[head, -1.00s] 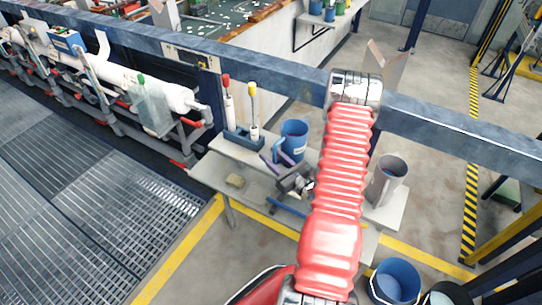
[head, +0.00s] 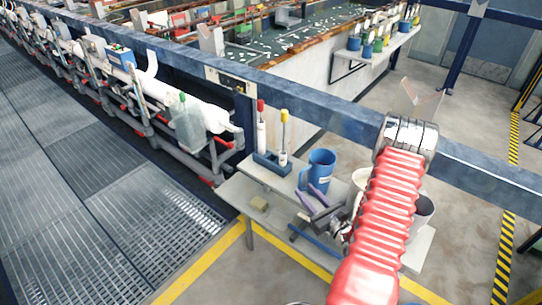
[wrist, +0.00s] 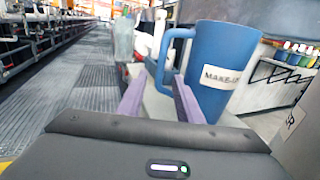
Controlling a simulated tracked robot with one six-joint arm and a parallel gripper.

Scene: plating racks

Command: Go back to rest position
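My gripper (head: 311,191) is open with nothing between its purple fingers, just in front of the blue mug (head: 320,169) on the small grey table. In the wrist view the two fingers (wrist: 159,97) stand apart, and the mug (wrist: 218,72), with a "MAKE-UP" label, stands upright beyond the right finger. Its handle is near the fingertips; I cannot tell whether they touch. My red ribbed arm crosses the right side of the head view and hides part of the table.
A blue holder (head: 272,164) with red- and yellow-topped bottles stands left of the mug. Grey and white containers (head: 423,212) (head: 361,179) are partly behind my arm. A dark blue rail (head: 300,97) runs behind the table. Bare floor lies at right.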

